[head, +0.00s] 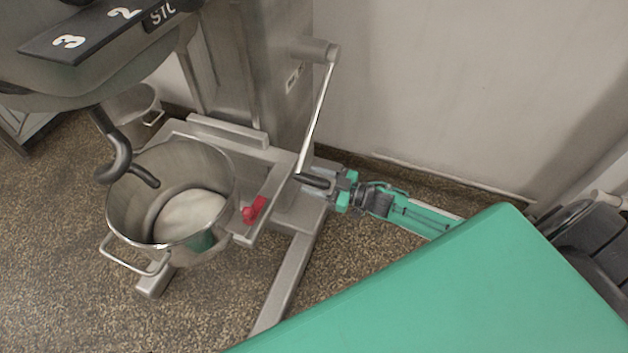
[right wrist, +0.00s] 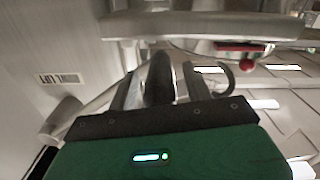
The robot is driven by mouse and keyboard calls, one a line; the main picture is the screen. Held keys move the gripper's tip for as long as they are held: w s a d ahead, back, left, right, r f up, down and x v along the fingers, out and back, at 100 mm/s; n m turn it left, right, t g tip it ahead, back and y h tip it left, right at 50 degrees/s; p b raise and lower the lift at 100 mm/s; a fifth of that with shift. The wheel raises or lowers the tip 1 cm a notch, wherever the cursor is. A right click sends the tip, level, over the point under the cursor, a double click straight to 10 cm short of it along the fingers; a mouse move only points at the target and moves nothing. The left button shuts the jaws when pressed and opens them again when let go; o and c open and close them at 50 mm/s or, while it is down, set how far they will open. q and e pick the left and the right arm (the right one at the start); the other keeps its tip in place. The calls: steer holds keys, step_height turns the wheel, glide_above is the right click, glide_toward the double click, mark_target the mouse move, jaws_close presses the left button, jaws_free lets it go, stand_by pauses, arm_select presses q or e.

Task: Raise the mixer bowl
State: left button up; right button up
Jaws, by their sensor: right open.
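The steel mixer bowl (head: 128,222) sits low in its cradle (head: 262,192), with pale contents in the bottom. The curved dough hook (head: 117,158) hangs from the mixer head and reaches over the bowl's rim. A thin lift lever (head: 317,115) runs down from a pivot on the column to a black handle (head: 309,180). My right gripper (head: 322,184) is at this handle. In the right wrist view the black handle (right wrist: 158,80) stands between my right gripper's open fingers (right wrist: 160,92). Contact with the fingers cannot be told. My left gripper is not in view.
A red clamp (head: 254,209) sits on the cradle beside the bowl. The mixer column (head: 250,70) and base leg (head: 287,285) stand near my right arm. A lift label (right wrist: 62,79) shows on the column. The wall is close behind; speckled floor lies clear in front.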

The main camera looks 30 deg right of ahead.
steer(key=shift+w+a, duration=0.2)
steer(key=shift+a, duration=0.05)
jaws_close()
steer(key=shift+r, duration=0.1)
